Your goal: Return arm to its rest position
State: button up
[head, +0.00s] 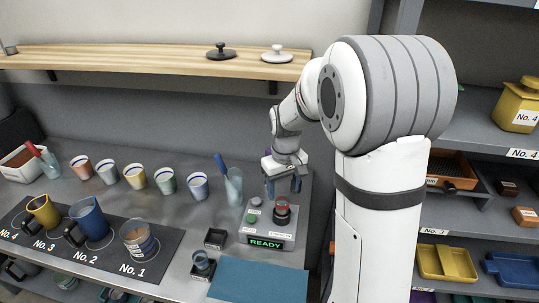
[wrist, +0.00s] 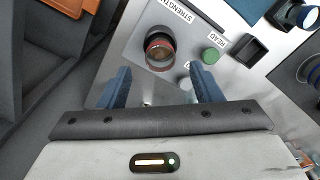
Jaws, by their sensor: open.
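My gripper (head: 284,187) hangs at the end of my arm, above the right end of the grey counter, just behind the control box. Its two blue fingers are apart with nothing between them in the wrist view (wrist: 160,88). The control box (head: 267,243) has a green button, a red-ringed black knob (head: 282,211) and a lit display reading READY. In the wrist view the knob (wrist: 159,52) lies just beyond the fingertips, apart from them, and a green button (wrist: 210,55) is to its right. My arm hides part of the wall and shelves.
A row of striped cups (head: 136,177) and a glass with a blue-handled tool (head: 233,187) stand left of my gripper. A wooden shelf (head: 130,58) with two lidded knobs runs above. A black numbered mat (head: 110,258) holds mugs. Shelves (head: 478,205) with trays stand at right.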

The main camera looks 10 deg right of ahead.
jog(key=s+r+m+t, duration=0.1)
jog(key=s+r, duration=0.3)
jog(key=s, duration=0.6)
jog(key=s+r+m+t, duration=0.2)
jog(key=s+r, duration=0.3)
jog(key=s, duration=0.5)
jog(key=shift+s+d, duration=0.25)
jog(key=shift+s, duration=0.05)
